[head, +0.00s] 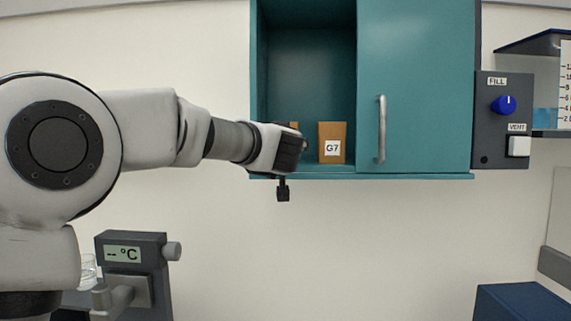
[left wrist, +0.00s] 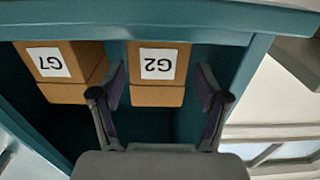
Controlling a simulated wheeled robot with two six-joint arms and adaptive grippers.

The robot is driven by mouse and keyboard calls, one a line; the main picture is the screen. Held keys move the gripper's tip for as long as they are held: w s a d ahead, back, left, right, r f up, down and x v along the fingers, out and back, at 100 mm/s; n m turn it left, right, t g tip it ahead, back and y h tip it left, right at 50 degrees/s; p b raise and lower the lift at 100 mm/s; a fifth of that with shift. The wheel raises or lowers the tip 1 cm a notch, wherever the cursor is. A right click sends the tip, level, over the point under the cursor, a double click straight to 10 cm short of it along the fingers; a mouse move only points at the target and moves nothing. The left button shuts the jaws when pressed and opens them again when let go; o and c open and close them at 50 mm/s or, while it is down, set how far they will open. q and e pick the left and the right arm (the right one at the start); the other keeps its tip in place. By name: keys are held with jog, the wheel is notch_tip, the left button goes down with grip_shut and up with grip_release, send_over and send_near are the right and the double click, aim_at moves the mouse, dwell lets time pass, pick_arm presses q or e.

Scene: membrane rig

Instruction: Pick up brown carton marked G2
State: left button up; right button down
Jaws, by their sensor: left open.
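The brown carton marked G2 (left wrist: 145,50) stands in the teal cabinet, its white label upside down in the left wrist view. My left gripper (left wrist: 162,88) is open, with one finger on each side of that carton's outline. I cannot tell how deep the fingertips reach along it, and no contact shows. In the head view my left gripper (head: 296,148) is at the cabinet's open left bay and hides nearly all of the carton; only a brown sliver (head: 294,125) shows above it. My right gripper is in neither view.
A similar carton marked G7 (head: 332,133) stands just beside it, close to one finger in the left wrist view (left wrist: 75,65). The cabinet's sliding door (head: 420,80) with a metal handle (head: 381,130) covers the right half. A panel with a blue knob (head: 503,105) is further right.

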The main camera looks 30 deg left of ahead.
pick_arm(q)
jog(key=shift+w+d+r+p, duration=0.1)
jog(key=shift+r+p, duration=0.3)
jog(key=shift+r, duration=0.15)
jog(key=shift+w+d+r+p, duration=0.1)
jog(key=shift+r+p, duration=0.25)
jog(key=shift+r, duration=0.2)
jog(key=x, duration=0.2)
jog(key=p+x, duration=0.1)
jog(key=f+x, duration=0.1)
jog(key=x, duration=0.1)
jog(key=shift+a, duration=0.45)
jog(key=shift+w+a+f, duration=0.1)
jog(key=shift+w+f, duration=0.15)
jog(key=shift+w, duration=0.15)
jog(key=shift+s+r, duration=0.1)
jog(key=shift+s, duration=0.05)
jog(key=shift+s+d+r, duration=0.2)
jog(key=shift+s+d, duration=0.05)
jog(key=shift+d, duration=0.15)
jog(key=shift+c, duration=1.3)
jog(key=shift+s+d+r, duration=0.1)
jog(key=shift+s, duration=0.1)
jog(key=c, duration=0.6)
jog(key=shift+c, duration=0.6)
jog(key=shift+w, duration=0.2)
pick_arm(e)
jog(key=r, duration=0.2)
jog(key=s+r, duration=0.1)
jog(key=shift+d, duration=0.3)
